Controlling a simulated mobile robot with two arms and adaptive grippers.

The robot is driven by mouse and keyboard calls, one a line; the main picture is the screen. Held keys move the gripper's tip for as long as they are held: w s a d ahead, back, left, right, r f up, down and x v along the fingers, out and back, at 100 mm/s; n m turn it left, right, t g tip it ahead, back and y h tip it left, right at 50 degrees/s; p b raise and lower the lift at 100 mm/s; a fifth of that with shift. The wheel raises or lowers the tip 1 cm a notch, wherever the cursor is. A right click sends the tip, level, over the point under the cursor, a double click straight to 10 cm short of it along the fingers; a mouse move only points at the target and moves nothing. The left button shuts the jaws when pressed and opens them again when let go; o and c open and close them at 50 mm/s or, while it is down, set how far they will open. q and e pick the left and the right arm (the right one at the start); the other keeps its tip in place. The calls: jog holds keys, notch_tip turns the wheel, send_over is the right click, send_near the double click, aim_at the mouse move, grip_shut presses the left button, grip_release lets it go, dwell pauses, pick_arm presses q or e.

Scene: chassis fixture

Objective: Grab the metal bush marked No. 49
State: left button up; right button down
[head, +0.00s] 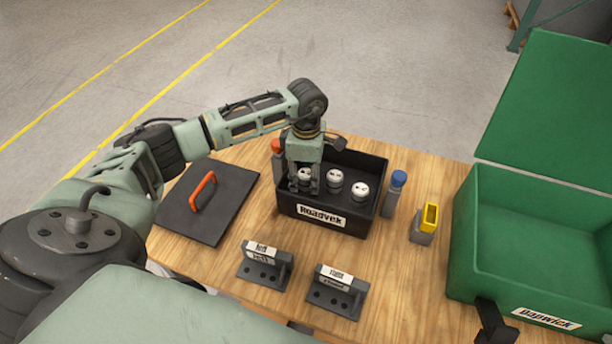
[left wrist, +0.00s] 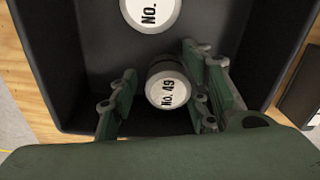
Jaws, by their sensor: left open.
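The metal bush marked No. 49 (left wrist: 168,91) stands in the black Roadvek box, its white top facing up in the left wrist view. In the head view it is the leftmost bush (head: 305,174), partly hidden by my left gripper (head: 305,188). My left gripper (left wrist: 160,108) is open and reaches down into the box. Its fingers are on either side of the No. 49 bush, and the right finger is nearer to it. Another bush with a "No." label (left wrist: 152,12) shows at the top of the wrist view, its number cut off. My right gripper is not in view.
The black box (head: 322,217) holds two more white-topped bushes (head: 333,183) to the right. A black lid with an orange handle (head: 203,191) lies left. Two label stands (head: 264,266) are in front. A blue-capped bottle (head: 395,190), a yellow-topped item (head: 427,220) and an open green case (head: 535,235) are right.

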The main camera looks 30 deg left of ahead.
pick_arm(q)
grip_shut()
dwell(0.4)
jog(key=shift+r, duration=0.1)
